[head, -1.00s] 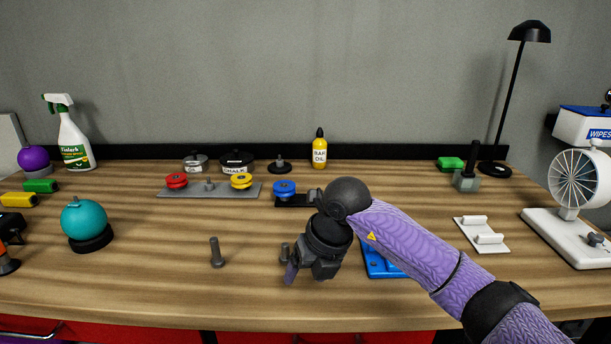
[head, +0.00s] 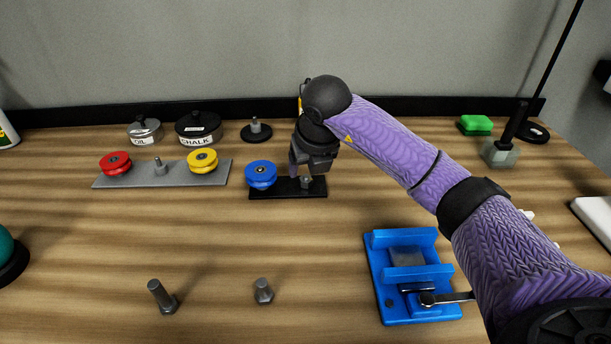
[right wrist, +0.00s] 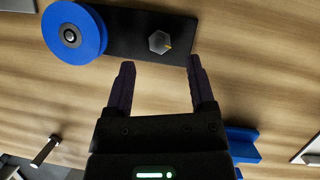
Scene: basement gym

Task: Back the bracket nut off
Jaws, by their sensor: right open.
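The bracket is a black plate (head: 285,192) with a blue wheel (head: 261,175) on its left end. A grey hex nut (head: 306,182) sits on the right end of the plate, partly hidden in the head view by my right gripper (head: 308,170). In the right wrist view the nut (right wrist: 160,42) shows clearly on the black plate (right wrist: 125,32). My right gripper (right wrist: 161,63) is open there, its fingers pointing at the nut, which lies just beyond the fingertips and between their lines. Nothing is between the fingers. My left gripper is out of view.
A grey plate (head: 180,179) with a red wheel (head: 115,163) and a yellow wheel (head: 203,161) lies to the left. A blue vise (head: 405,310) is front right. A chalk pot (head: 199,128) stands behind.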

